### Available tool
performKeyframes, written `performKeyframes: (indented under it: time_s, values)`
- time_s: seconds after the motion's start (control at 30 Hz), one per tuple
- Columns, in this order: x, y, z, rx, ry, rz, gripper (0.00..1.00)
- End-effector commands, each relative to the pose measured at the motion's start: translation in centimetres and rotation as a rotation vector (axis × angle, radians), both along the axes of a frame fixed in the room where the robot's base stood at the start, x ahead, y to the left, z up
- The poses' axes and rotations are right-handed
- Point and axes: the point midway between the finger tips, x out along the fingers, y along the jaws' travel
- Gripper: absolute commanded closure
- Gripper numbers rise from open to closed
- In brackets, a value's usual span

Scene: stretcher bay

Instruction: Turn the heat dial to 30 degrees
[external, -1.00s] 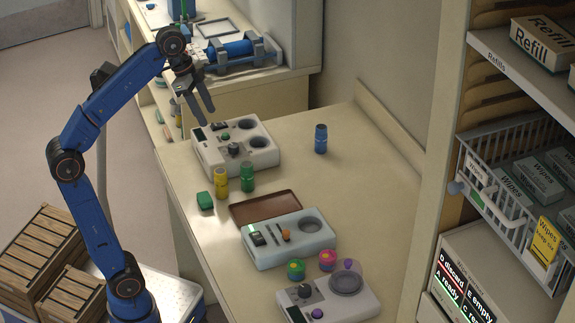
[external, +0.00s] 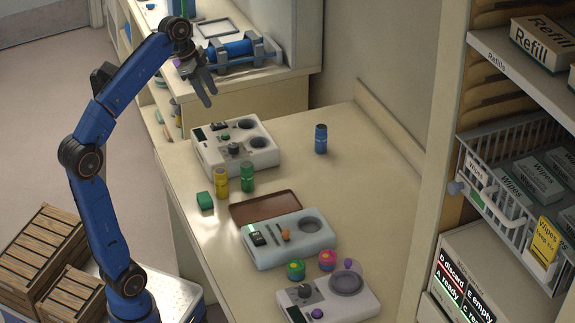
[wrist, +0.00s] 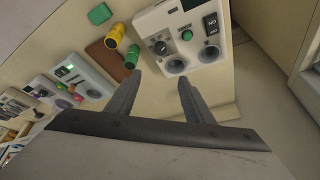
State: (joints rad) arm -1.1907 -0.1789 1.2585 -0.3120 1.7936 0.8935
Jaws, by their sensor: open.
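A white device (external: 240,146) with two round wells sits at the far end of the counter. A dark dial (external: 233,149), a green button and a small dark display are on its top. In the wrist view the dial (wrist: 161,47) shows beside the green button (wrist: 187,35), with dark switches (wrist: 211,25) further right. I cannot read the dial's setting or the display. My gripper (external: 209,94) is open and empty, above and apart from the device. Its two fingers (wrist: 158,84) point toward the device in the wrist view.
Yellow (external: 221,182) and green (external: 247,178) cylinders and a green block (external: 205,201) stand in front of the device. A blue cylinder (external: 321,139) stands right. A brown tray (external: 265,207) and two more devices (external: 290,239) (external: 352,304) are nearer.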

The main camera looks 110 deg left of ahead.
Motion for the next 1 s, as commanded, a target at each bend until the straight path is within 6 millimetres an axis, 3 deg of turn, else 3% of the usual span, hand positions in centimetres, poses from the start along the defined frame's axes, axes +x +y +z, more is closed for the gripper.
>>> performKeyframes:
  time_s: [0.2,0.53,1.0]
  values:
    - [0.0,0.0,-2.6,-0.001,0.001,0.001,0.53]
    - [0.7,0.2,-5.0,-0.002,0.002,-0.001,0.53]
    - [3.7,1.1,-12.5,-0.003,0.001,-0.001,0.53]
